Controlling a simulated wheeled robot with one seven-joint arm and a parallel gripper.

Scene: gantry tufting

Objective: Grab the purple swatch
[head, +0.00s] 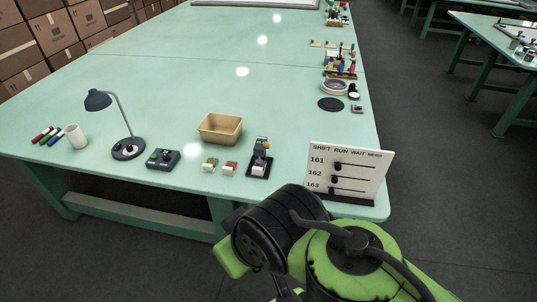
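I cannot pick out a purple swatch with certainty. My green and black arm shows at the bottom right, in front of the table's near corner. My gripper itself is not visible.
A sign board (346,172) stands at the near right corner. Along the front are a desk lamp (99,101), a control box (163,159), a tan bin (220,128) and a small device (261,160). A black disc (331,104) lies near the right edge. The table's middle is clear.

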